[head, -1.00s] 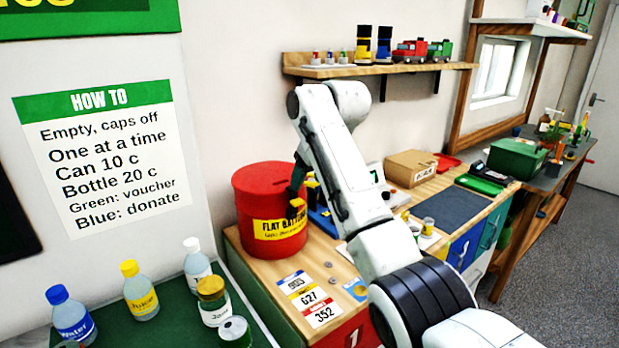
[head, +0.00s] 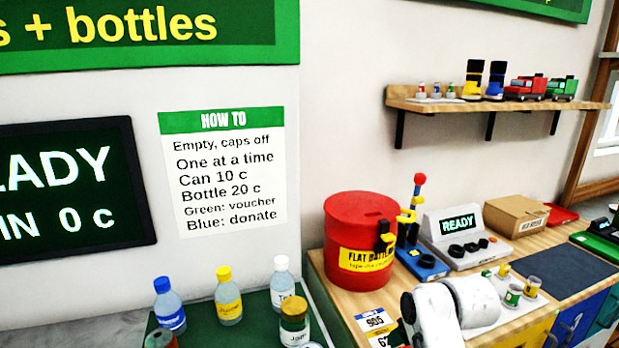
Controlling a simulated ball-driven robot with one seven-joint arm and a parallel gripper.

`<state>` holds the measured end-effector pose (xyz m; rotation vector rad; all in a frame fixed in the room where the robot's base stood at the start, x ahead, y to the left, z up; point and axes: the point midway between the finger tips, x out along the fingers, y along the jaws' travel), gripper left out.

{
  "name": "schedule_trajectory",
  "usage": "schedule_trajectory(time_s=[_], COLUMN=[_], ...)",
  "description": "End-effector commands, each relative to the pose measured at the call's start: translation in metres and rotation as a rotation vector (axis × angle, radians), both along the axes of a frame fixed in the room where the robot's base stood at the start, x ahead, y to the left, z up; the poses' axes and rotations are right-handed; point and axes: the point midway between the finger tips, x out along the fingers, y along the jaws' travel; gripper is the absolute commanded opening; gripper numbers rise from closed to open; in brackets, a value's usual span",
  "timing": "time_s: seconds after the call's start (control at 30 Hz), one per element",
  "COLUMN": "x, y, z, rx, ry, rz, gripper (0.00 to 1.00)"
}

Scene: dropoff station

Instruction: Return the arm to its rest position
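My arm (head: 436,312) shows only as white links at the bottom edge, in front of the wooden bench. Its gripper is not in view, so I cannot see its fingers or whether it holds anything. The visible part of the arm is low and apart from the red flat-batteries bin (head: 352,222).
Behind the arm stand a blue-based tester (head: 424,266), a grey READY device (head: 462,240) and a white tray (head: 500,318) with several small batteries. Several bottles, including a yellow one (head: 229,300), stand on the green counter at left. A wall shelf (head: 440,105) hangs above.

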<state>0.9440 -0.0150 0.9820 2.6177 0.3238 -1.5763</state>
Motion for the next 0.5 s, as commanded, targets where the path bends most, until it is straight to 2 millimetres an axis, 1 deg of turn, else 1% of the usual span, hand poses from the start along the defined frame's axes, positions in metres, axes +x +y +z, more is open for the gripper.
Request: schedule_trajectory(time_s=[0.03,0.07,0.1,0.17,0.2,0.27,0.3,0.33,0.37,0.4,0.47,0.5], x=[-0.021,-0.033,-0.048,-0.072,-0.089,-0.114,-0.131,-0.144,-0.157,-0.175,-0.199,-0.215], y=[-0.001,-0.002,-0.004,-0.007,-0.010,-0.013,-0.016,-0.018,-0.020,-0.024,-0.028,-0.031], z=[-0.018,-0.026,-0.036,-0.050,-0.058,-0.069,-0.075,-0.079,-0.082,-0.086,-0.090,-0.091], rx=[0.002,0.002,0.003,0.002,0.002,0.000,-0.004,-0.005,-0.007,-0.010,-0.016,-0.020], ry=[0.007,0.009,0.011,0.015,0.017,0.020,0.022,0.024,0.025,0.028,0.029,0.031], rz=[-0.012,-0.019,-0.030,-0.048,-0.060,-0.079,-0.090,-0.099,-0.108,-0.121,-0.140,-0.151], gripper=[0.60,0.60,0.60,0.60,0.60,0.60,0.60,0.60,0.60,0.60,0.60,0.60])
